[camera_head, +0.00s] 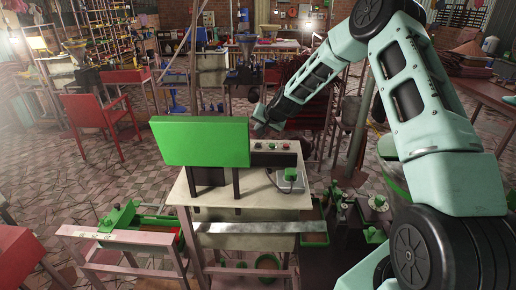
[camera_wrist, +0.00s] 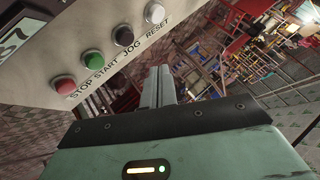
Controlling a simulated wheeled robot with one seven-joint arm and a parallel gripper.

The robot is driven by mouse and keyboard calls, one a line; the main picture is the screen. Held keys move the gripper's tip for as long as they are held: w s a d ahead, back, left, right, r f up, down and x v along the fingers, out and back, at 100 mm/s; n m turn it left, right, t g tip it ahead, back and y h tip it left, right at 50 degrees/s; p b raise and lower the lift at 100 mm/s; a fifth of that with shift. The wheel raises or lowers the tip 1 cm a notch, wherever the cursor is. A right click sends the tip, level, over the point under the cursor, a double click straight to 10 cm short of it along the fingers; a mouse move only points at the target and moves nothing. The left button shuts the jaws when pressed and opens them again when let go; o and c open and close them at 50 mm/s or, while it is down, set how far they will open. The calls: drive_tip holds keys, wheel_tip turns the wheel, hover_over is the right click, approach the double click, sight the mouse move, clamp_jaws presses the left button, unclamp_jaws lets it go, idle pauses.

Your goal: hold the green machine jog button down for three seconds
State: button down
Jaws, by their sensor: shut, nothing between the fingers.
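The green machine (camera_head: 200,142) is a green box on a pale bench. A dark control box (camera_head: 274,158) with small buttons sits at its right. In the wrist view the pale panel (camera_wrist: 45,60) carries a red STOP button (camera_wrist: 65,85), a green START button (camera_wrist: 93,58), a black JOG button (camera_wrist: 123,36) and a pale RESET button (camera_wrist: 154,13). My gripper (camera_wrist: 160,77) is shut and empty; its fingertips appear right of and below the JOG button in the picture. I cannot tell their exact distance from the panel. In the head view my gripper (camera_head: 260,126) is partly hidden behind the green box.
The bare bench top (camera_head: 230,200) is clear in front. Red chairs (camera_head: 100,115) stand at the left, and shelves and tables fill the background. Green-and-metal machine parts (camera_head: 350,210) stand at the lower right.

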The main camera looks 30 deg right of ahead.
sight(259, 146)
drive_tip(key=shift+f+b, duration=1.4)
drive_tip(key=shift+f, duration=0.8)
drive_tip(key=shift+f+b, duration=0.45)
drive_tip(key=shift+b, duration=0.1)
drive_tip(key=shift+f+b, duration=0.5)
idle(1.7)
drive_tip(key=shift+r, duration=0.15)
idle(2.3)
drive_tip(key=shift+r+p, duration=0.4)
drive_tip(key=shift+r, duration=0.45)
